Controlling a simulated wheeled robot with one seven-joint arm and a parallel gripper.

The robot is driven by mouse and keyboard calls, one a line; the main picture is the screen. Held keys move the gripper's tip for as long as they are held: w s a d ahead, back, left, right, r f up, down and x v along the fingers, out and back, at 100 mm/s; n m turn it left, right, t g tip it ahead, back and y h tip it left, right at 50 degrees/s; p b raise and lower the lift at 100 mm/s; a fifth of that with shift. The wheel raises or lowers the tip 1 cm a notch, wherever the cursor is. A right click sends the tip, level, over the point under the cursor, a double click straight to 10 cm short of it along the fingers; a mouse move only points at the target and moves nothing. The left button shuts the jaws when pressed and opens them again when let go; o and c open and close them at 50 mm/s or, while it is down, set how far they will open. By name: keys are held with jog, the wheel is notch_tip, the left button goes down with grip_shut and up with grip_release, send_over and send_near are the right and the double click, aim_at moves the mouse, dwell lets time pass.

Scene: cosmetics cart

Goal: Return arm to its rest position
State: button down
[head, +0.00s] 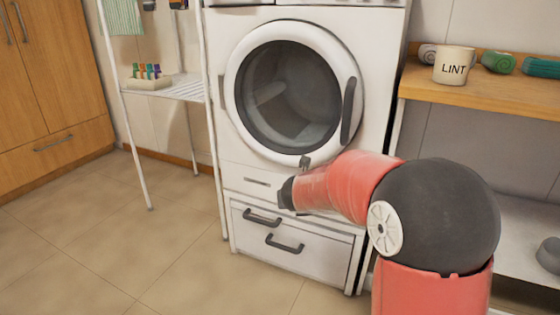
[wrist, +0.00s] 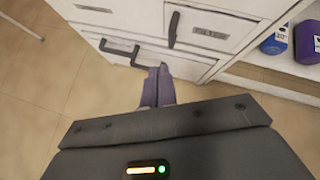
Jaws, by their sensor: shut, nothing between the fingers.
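My gripper (wrist: 158,70) shows in the wrist view with its two grey-purple fingers side by side and closed, nothing between them. It points toward white drawer fronts with dark handles; I cannot tell the exact gap. In the head view my red and black arm reaches in from the lower right, its dark wrist end in front of the lower part of the white washing machine (head: 232,150). The fingers themselves cannot be made out clearly there.
The washer's round door (head: 290,95) looks shut. A drawer (head: 300,258) is below it. A wooden shelf (head: 480,100) at right holds a LINT mug (head: 453,68). A white rack (head: 185,90) stands left. Blue (wrist: 275,42) and purple bottles (wrist: 308,42) sit right. Floor at left is clear.

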jog(key=s+a+r+n+t+y+p, duration=0.1)
jog(key=s+a+r+n+y, duration=0.2)
jog(key=s+r+n, duration=0.55)
jog(key=s+a+r+n+y, duration=0.25)
jog(key=s+r+n, duration=0.2)
jog(key=n, duration=0.65)
jog(key=s+d+f+n+g+h, duration=0.1)
jog(key=s+d+n, duration=0.1)
jog(key=s+n, duration=0.3)
jog(key=s+d+f+n+g+h+p, duration=0.1)
jog(key=s+d+f+n+g, duration=0.1)
jog(key=s+n, duration=0.4)
jog(key=s+d+f+n+g+h, duration=0.1)
jog(key=s+d+n, duration=0.3)
jog(key=s, duration=0.7)
jog(key=shift+s+d+f+n+g, duration=0.3)
jog(key=shift+f+n+g, duration=0.25)
jog(key=shift+n, duration=0.5)
jog(key=shift+r, duration=0.1)
